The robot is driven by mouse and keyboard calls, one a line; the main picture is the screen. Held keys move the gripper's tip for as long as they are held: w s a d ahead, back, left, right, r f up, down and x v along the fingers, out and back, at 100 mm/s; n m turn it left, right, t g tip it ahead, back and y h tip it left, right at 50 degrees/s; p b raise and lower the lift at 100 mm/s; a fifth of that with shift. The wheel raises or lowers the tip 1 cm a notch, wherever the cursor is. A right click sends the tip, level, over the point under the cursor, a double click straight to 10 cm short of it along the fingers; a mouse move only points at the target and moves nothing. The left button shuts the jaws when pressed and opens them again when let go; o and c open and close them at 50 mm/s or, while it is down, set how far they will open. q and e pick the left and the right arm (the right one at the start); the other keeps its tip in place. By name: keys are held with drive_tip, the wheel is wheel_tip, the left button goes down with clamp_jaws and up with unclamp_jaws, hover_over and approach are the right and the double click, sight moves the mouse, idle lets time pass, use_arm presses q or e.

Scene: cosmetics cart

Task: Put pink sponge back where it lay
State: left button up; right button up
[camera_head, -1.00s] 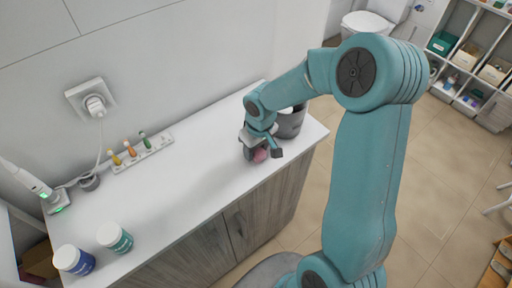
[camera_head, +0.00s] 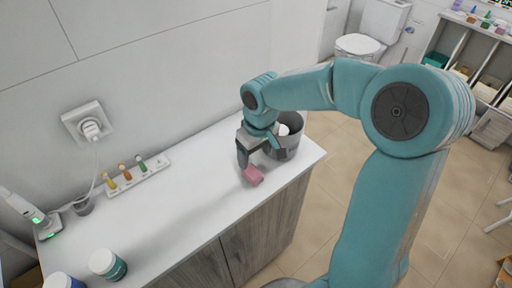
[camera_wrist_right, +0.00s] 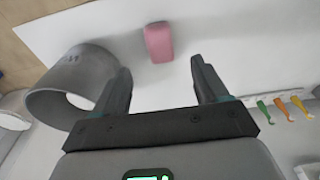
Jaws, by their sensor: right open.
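The pink sponge (camera_head: 253,175) lies on the white countertop (camera_head: 190,192), near its front edge toward the right end. It also shows in the right wrist view (camera_wrist_right: 158,42), beyond the fingertips and between their lines. My right gripper (camera_head: 262,156) is open and empty, just behind and above the sponge. In the wrist view its two fingers (camera_wrist_right: 160,72) stand wide apart with a clear gap to the sponge. My left gripper is not in view.
A grey round bin (camera_head: 288,148) stands right beside my right gripper; it also shows in the wrist view (camera_wrist_right: 72,92). A rack with several coloured items (camera_head: 138,175) is by the wall. Two jars (camera_head: 108,265) stand at the near left. The middle counter is clear.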

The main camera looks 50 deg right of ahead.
wheel_tip(320, 180, up, 3)
drive_tip(key=shift+s, duration=0.15)
idle(0.3)
drive_tip(key=shift+s, duration=0.1)
